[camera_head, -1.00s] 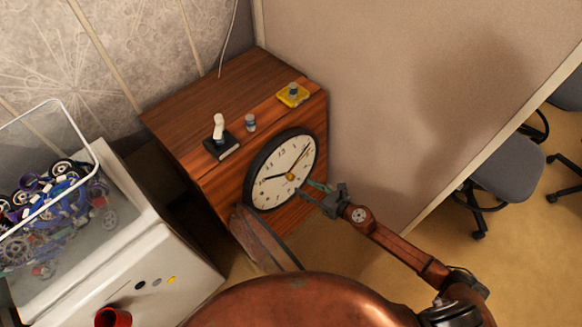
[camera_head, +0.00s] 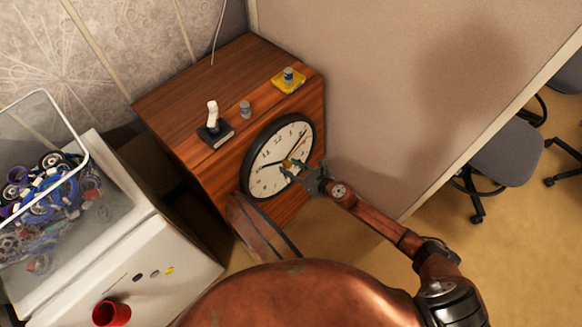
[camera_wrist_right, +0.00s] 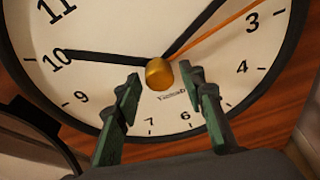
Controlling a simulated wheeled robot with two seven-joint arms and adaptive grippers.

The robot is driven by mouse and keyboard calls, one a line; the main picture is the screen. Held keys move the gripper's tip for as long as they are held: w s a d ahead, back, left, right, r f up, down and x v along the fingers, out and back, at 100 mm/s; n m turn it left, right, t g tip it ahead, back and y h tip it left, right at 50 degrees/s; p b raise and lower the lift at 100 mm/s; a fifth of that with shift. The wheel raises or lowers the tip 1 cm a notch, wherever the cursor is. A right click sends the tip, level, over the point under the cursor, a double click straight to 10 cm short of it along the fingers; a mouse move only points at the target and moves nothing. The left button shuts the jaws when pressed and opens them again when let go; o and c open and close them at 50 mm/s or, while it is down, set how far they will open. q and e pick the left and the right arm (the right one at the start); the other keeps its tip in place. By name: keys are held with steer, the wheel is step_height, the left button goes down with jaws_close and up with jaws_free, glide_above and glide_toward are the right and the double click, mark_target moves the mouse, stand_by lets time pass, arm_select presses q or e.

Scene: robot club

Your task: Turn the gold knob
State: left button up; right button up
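The gold knob (camera_wrist_right: 159,74) sits at the centre of the round clock face (camera_wrist_right: 235,45), where the hands meet. In the head view the knob (camera_head: 287,163) is small and partly crowded by my fingers, on the clock (camera_head: 268,182) at the front of a wooden cabinet. My right gripper (camera_wrist_right: 165,92) is open. Its green fingertips are apart, just below and to either side of the knob in the wrist view, and I see no contact. In the head view my right gripper (camera_head: 297,172) reaches the clock from the right. My left gripper is not in view.
On the wooden cabinet (camera_head: 190,100) stand a white lever on a black base (camera_head: 213,130), a small grey knob (camera_head: 245,108) and a yellow block with a grey knob (camera_head: 288,80). A white bin (camera_head: 160,250) stands left. A partition wall (camera_head: 370,90) stands right.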

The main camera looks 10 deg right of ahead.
steer(key=c, duration=0.5)
jaws_close()
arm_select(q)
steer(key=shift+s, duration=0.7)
